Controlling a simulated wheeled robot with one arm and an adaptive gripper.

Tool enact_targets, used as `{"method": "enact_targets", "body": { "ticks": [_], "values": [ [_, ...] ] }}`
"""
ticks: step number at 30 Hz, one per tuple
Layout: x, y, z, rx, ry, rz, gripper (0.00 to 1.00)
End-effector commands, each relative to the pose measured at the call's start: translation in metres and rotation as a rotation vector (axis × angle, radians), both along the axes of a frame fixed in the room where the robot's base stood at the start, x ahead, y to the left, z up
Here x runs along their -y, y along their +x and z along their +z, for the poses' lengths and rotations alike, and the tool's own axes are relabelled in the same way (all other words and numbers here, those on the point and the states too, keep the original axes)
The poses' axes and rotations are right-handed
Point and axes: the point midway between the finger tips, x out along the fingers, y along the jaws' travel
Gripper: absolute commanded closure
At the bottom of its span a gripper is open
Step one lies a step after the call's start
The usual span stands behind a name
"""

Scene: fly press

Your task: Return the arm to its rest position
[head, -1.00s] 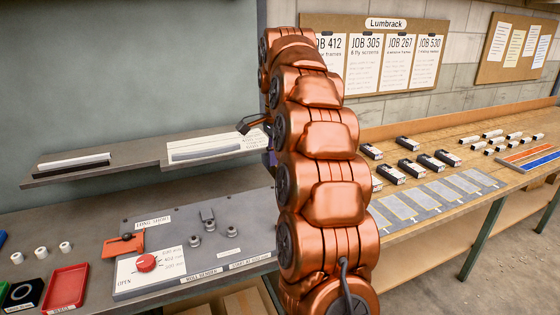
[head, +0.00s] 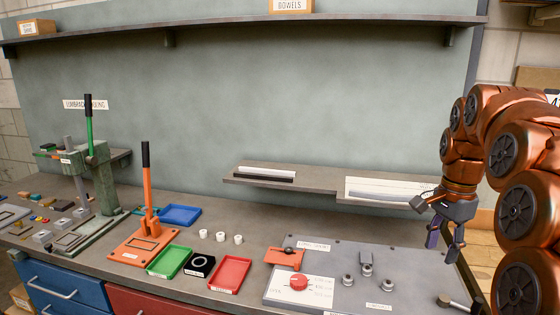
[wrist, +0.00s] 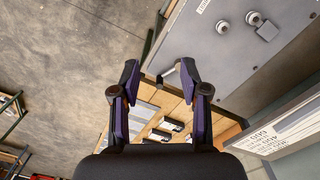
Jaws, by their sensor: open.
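My copper-coloured arm (head: 515,150) stands at the right of the head view, arched over at the top. My gripper (head: 443,238) hangs pointing down past the right end of the wall shelf, beside the grey fixture plate. In the wrist view my gripper (wrist: 157,80) has its two purple fingers apart with nothing held between them. Beyond the fingers are the plate's edge, a wooden bench and the concrete floor.
The grey plate (head: 330,278) with a red knob (head: 298,283) lies left of my gripper. A shelf (head: 285,185) is behind it. Red (head: 230,275) and green (head: 169,262) trays, an orange lever press (head: 147,235) and a green press (head: 102,190) stand further left.

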Motion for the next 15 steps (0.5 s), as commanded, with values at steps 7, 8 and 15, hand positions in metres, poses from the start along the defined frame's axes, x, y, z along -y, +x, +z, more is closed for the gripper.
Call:
{"method": "enact_targets", "body": {
  "ticks": [7,8,15],
  "values": [
    [-0.059,-0.048,-0.014,-0.020,0.016,0.307,0.55],
    [-0.065,-0.055,-0.016,-0.024,0.018,0.342,0.55],
    [-0.109,-0.110,-0.039,-0.044,0.034,0.619,0.55]
  ]
}}
